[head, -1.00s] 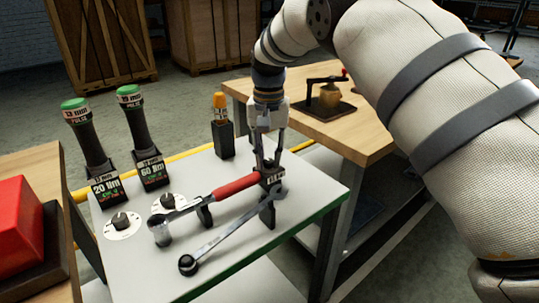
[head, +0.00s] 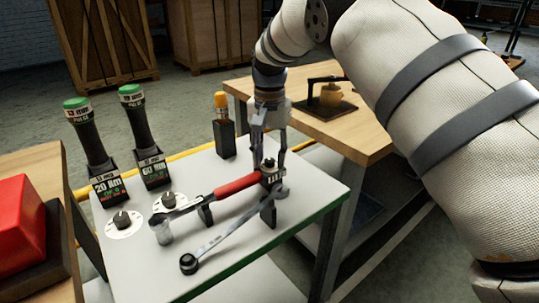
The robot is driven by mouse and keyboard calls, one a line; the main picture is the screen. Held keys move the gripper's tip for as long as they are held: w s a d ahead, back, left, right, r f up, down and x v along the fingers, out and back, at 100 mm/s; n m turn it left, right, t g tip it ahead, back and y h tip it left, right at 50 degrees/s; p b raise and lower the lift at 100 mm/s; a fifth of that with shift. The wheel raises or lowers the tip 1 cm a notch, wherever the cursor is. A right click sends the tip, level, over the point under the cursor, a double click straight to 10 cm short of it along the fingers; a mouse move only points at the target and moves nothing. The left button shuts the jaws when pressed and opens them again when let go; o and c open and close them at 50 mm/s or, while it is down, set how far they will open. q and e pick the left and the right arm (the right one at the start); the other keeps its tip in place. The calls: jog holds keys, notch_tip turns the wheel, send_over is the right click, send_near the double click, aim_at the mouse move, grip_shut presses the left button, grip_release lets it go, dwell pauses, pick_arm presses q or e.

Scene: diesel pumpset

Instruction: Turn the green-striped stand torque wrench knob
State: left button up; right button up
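The stand is a pale grey-topped table (head: 315,195) with a green stripe along its edge. A torque wrench with a red handle (head: 237,184) lies across black supports on it, its head at the lower left. Its dark knob (head: 269,163) is at the handle's upper-right end, above a small labelled collar. My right gripper (head: 270,168) points down over this end, with one finger on each side of the knob. The fingers stand apart; I cannot tell whether they touch the knob. My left gripper is not in view.
A ring-ended spanner (head: 225,237) lies in front of the wrench. Two dials with black knobs (head: 123,220) (head: 169,199) lie at left. Two green-capped tools (head: 92,140) (head: 145,135) and a yellow-capped tool (head: 224,130) stand behind. A wooden bench (head: 360,130) adjoins at right.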

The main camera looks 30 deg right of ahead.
aim_at(270, 160)
notch_tip(270, 160, up, 12)
dwell(0.6)
